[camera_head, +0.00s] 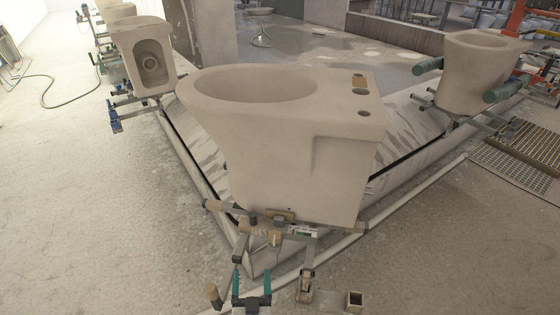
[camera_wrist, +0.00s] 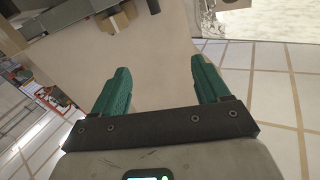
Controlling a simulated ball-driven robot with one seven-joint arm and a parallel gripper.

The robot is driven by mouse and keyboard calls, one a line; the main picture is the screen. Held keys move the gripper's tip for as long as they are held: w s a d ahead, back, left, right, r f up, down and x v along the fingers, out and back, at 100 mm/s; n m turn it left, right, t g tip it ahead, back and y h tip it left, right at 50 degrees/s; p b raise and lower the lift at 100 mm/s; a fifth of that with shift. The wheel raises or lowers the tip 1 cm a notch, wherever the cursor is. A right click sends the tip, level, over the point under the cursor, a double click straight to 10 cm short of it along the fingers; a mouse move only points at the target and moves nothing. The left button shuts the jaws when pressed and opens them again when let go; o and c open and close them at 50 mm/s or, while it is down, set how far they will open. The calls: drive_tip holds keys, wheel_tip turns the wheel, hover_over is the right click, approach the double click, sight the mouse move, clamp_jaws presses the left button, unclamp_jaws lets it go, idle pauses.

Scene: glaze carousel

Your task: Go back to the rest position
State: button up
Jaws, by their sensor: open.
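My gripper (camera_head: 252,280) shows at the bottom of the head view, with its two green fingers apart and nothing between them. It is below and in front of the large unglazed toilet bowl (camera_head: 290,140), near the metal carrier (camera_head: 290,228) under it. In the wrist view my gripper (camera_wrist: 160,68) has its green fingers spread wide. A plain beige surface lies behind them, and a brown block (camera_wrist: 112,20) on a grey bar is at the top. I cannot tell the distance from the fingers to that surface.
Another bowl (camera_head: 142,55) stands at the back left and one (camera_head: 472,70) at the right with green rollers beside it. A pale sloped carousel edge (camera_head: 420,135) runs behind the near bowl. A floor grate (camera_head: 515,165) is at the right.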

drive_tip(key=w+d+r+n+g+y+p, duration=0.1)
drive_tip(key=d+r+n+g+y+p, duration=0.1)
drive_tip(key=d+r+n+g+y, duration=0.3)
drive_tip(key=s+d+g+p, duration=0.3)
drive_tip(key=s+d+g, duration=0.2)
drive_tip(key=s+d, duration=0.7)
drive_tip(key=s+d+r+m+g+h+p, duration=0.1)
drive_tip(key=s+d+r+m+g+h, duration=0.1)
drive_tip(key=s+d, duration=0.7)
drive_tip(key=s+d+r+m+g+h+p, duration=0.1)
drive_tip(key=s+d+r+g+h, duration=0.3)
drive_tip(key=s+d, duration=0.5)
drive_tip(key=s+r+m+g, duration=0.1)
drive_tip(key=s+r, duration=0.1)
drive_tip(key=s, duration=0.1)
drive_tip(key=shift+m, duration=0.4)
drive_tip(key=shift+w, duration=0.1)
